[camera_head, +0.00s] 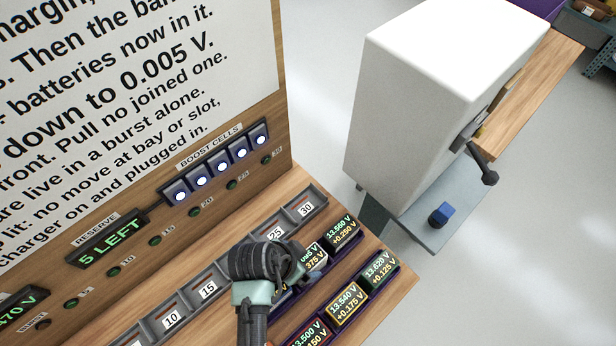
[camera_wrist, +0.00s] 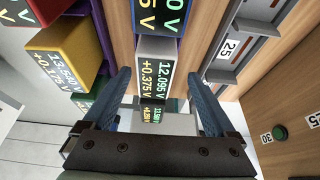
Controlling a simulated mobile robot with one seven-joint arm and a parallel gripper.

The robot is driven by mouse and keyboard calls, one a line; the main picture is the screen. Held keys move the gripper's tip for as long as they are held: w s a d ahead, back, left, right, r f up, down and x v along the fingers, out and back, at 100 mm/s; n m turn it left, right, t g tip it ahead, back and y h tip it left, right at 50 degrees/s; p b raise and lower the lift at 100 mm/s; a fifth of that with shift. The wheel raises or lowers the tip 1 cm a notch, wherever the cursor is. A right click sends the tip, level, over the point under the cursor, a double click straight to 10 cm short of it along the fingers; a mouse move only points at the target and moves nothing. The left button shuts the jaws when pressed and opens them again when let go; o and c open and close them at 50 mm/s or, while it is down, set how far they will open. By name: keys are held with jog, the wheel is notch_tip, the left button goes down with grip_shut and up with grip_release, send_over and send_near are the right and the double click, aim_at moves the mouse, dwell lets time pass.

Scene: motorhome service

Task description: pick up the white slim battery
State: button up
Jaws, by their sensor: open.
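The white slim battery (camera_wrist: 156,75) stands in a row in the wrist view, its front display reading 12.095 V and +0.375 V. In the head view it shows as a white-edged block (camera_head: 313,256), partly hidden by my gripper. My gripper (camera_wrist: 158,82) is open, with one blue finger on each side of the white battery. I cannot tell whether the fingers touch it. In the head view my gripper (camera_head: 300,272) is over the row, and its fingers are largely hidden.
A blue battery (camera_wrist: 158,22) adjoins it on one side; a 13.560 V battery (camera_head: 342,232) is on the other. A front row holds a yellow-framed battery (camera_head: 346,303) and a 13.620 V battery (camera_head: 379,269). Grey numbered slots (camera_head: 305,208) and the upright panel (camera_head: 130,225) stand behind.

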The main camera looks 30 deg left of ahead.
jog(key=x, duration=0.2)
jog(key=p+x, duration=0.1)
jog(key=x, duration=0.1)
jog(key=shift+w+d, duration=0.1)
jog(key=shift+d, duration=0.35)
jog(key=shift+w+f, duration=0.25)
jog(key=shift+f, duration=0.3)
grip_shut()
jog(key=shift+r, duration=0.1)
